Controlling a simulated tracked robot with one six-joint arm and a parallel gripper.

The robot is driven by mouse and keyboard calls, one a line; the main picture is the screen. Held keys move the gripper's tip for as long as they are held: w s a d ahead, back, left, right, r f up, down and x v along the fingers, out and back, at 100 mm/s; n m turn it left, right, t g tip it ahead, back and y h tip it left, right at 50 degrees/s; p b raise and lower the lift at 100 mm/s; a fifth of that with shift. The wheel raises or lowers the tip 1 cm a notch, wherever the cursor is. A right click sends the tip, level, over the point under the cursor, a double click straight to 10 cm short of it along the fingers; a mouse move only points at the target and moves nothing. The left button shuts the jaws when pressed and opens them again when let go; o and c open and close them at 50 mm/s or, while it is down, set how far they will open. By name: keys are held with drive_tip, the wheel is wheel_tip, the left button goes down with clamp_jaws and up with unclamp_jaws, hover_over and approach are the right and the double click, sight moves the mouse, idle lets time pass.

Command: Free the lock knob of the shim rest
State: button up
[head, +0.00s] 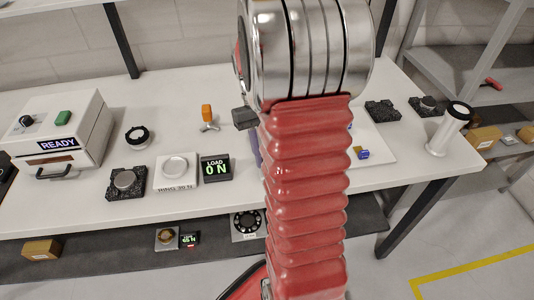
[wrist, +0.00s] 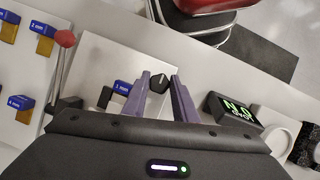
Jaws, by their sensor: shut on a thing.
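The lock knob (wrist: 157,80) is black with a pale mark on its face. In the wrist view it sits between the purple fingertips of my gripper (wrist: 158,86), which is shut on it. A white plate (wrist: 112,62) lies under and left of the knob, with a blue shim block (wrist: 122,87) beside it; I take this as the shim rest. In the head view my arm hides the knob and most of my gripper; a strip of purple finger (head: 254,148) shows left of the arm.
A lever with a red ball (wrist: 65,38) rises left of the plate. Blue and orange shim blocks (wrist: 42,28) lie further left. The load readout (head: 216,167) shows 0 N, near a white ring pad (head: 175,168). A READY box (head: 60,130) stands at the far left.

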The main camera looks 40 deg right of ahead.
drive_tip(key=shift+s, duration=0.2)
drive_tip(key=o, duration=1)
drive_tip(key=shift+w, duration=0.1)
drive_tip(key=shift+o, duration=0.2)
drive_tip(key=shift+w+d+r, duration=0.1)
drive_tip(key=shift+w+r, duration=0.2)
drive_tip(key=shift+r, duration=0.25)
drive_tip(key=v, duration=1.2)
drive_tip(key=shift+r, duration=0.2)
